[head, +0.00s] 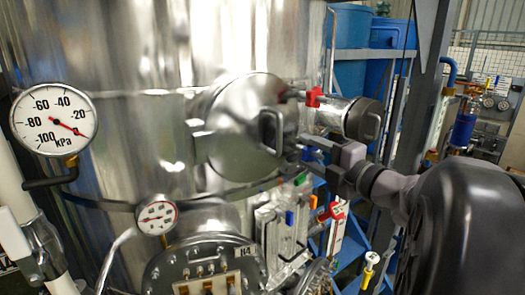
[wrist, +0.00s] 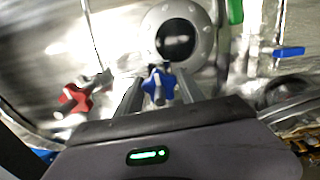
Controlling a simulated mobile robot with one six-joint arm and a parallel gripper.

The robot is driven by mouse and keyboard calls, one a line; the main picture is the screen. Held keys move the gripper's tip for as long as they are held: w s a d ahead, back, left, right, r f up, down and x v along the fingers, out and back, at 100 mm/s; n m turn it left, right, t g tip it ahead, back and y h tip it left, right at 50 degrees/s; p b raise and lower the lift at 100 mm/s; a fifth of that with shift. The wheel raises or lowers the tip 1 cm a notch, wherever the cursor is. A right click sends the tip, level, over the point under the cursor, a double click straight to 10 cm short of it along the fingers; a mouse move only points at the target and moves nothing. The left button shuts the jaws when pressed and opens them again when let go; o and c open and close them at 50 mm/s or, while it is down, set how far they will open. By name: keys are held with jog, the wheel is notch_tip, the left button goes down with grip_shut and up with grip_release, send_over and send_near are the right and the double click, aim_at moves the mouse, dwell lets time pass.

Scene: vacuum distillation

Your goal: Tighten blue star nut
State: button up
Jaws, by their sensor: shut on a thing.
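The blue star nut (wrist: 158,82) shows in the wrist view between the two fingers of my gripper (wrist: 158,90), below a round bolted fitting with a dark window. My gripper is shut on this nut. In the head view my gripper (head: 314,158) reaches in from the right, beside the round steel hatch (head: 238,128) on the tank. A bit of blue shows there at its fingers; most of the nut is hidden. A red star nut (wrist: 74,98) sits to the left in the wrist view, apart from my fingers; a red one (head: 314,97) also shows above my gripper in the head view.
A steel cylinder (head: 345,117) juts out just above my gripper. Valves with green, blue and red handles (head: 333,211) sit below it. Two gauges (head: 54,119) (head: 157,217) are at the left.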

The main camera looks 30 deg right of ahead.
jog(key=shift+m, duration=0.5)
jog(key=o, duration=1.4)
jog(key=shift+c, duration=0.2)
